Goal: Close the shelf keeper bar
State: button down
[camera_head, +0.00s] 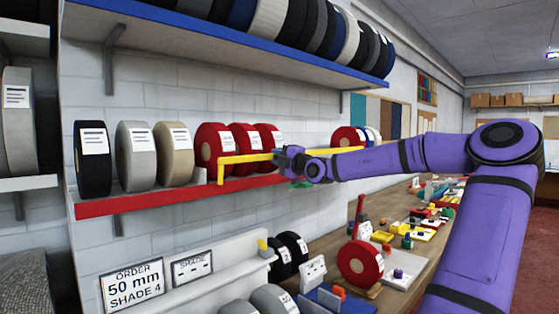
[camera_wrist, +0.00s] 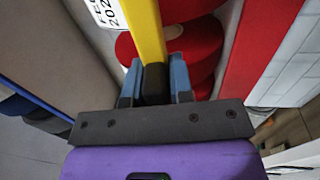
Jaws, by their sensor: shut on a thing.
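The yellow keeper bar (camera_head: 245,158) runs level in front of red rolls (camera_head: 208,146) on the red-edged shelf (camera_head: 150,203). Its left end bends down to the shelf edge. My gripper (camera_head: 283,157) is at the bar, by the rightmost of these red rolls. In the wrist view the yellow bar (camera_wrist: 147,35) reaches down to a dark grip piece (camera_wrist: 154,88), and both blue fingers are shut on that piece. More yellow bar shows right of my gripper; whether it is the same piece is hidden behind my gripper.
A blue-edged shelf (camera_head: 230,37) with several rolls hangs above. Black, grey and tan rolls (camera_head: 173,150) stand left of the bar. Below right, a workbench (camera_head: 398,206) carries a red roll (camera_head: 360,262) and many small parts. Open air lies before the shelf.

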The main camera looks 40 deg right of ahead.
jog(key=shift+w+r+g, duration=0.15)
jog(key=shift+w+g, duration=0.35)
jog(key=shift+g, duration=0.4)
jog(key=c, duration=1.1)
grip_release()
jog(key=shift+w, duration=0.1)
jog(key=s, duration=1)
jog(key=shift+s, duration=0.4)
